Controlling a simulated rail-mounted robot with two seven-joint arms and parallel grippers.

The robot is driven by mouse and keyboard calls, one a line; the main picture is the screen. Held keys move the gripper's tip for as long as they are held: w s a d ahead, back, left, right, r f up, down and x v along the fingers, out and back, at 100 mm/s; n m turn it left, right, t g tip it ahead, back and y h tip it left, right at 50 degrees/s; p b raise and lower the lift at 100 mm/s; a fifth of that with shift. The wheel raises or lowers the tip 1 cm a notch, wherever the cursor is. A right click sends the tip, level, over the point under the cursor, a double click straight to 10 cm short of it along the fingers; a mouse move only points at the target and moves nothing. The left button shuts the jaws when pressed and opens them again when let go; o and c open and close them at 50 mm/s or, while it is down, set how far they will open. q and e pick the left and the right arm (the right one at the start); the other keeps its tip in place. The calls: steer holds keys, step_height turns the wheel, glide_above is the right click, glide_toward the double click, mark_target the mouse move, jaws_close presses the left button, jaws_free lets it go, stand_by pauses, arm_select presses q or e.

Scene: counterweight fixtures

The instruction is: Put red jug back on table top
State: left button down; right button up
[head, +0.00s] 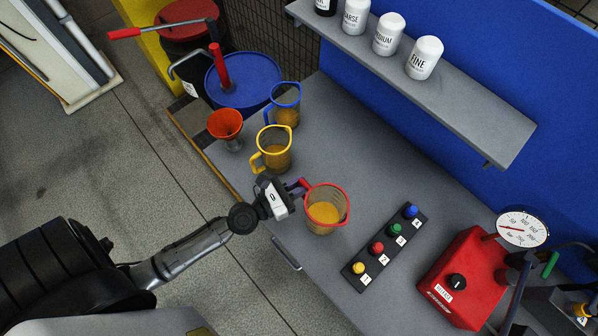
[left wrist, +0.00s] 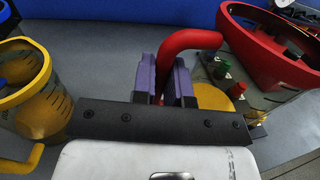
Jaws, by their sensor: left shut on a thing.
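The red jug (head: 325,212) is a clear jug with a red rim and handle and yellow-orange contents. In the head view it is upright at the table top (head: 330,130), near the front edge; I cannot tell whether its base touches the surface. My left gripper (head: 299,187) is shut on its red handle. In the left wrist view the purple finger pads (left wrist: 175,80) are on either side of the handle, and the red rim (left wrist: 270,50) is at the right. My right gripper is not in view.
A yellow jug (head: 275,153), a blue jug (head: 285,108) and an orange funnel (head: 227,127) stand left of the red jug. A button panel (head: 384,248) and a red gauge box (head: 460,280) are to the right. A shelf (head: 450,95) with bottles overhangs the back.

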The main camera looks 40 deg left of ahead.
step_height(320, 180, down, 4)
steer(key=b, duration=0.3)
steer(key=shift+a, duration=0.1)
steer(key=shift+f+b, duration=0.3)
steer(key=shift+b, duration=0.05)
arm_select(q)
steer(key=shift+w+a+f+b, duration=0.45)
steer(key=shift+w+a+f, duration=0.45)
steer(key=shift+f, duration=0.5)
steer(key=shift+w+a+f+b, duration=0.4)
steer(key=shift+w+a+f, duration=0.55)
steer(key=shift+f, duration=0.5)
steer(key=shift+w+a+f+b, duration=0.45)
steer(key=shift+w+a+f, duration=0.45)
steer(key=shift+f, duration=0.5)
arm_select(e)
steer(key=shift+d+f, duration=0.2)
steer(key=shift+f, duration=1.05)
arm_select(q)
steer(key=shift+w+d+f, duration=0.1)
steer(key=shift+d+f, duration=0.05)
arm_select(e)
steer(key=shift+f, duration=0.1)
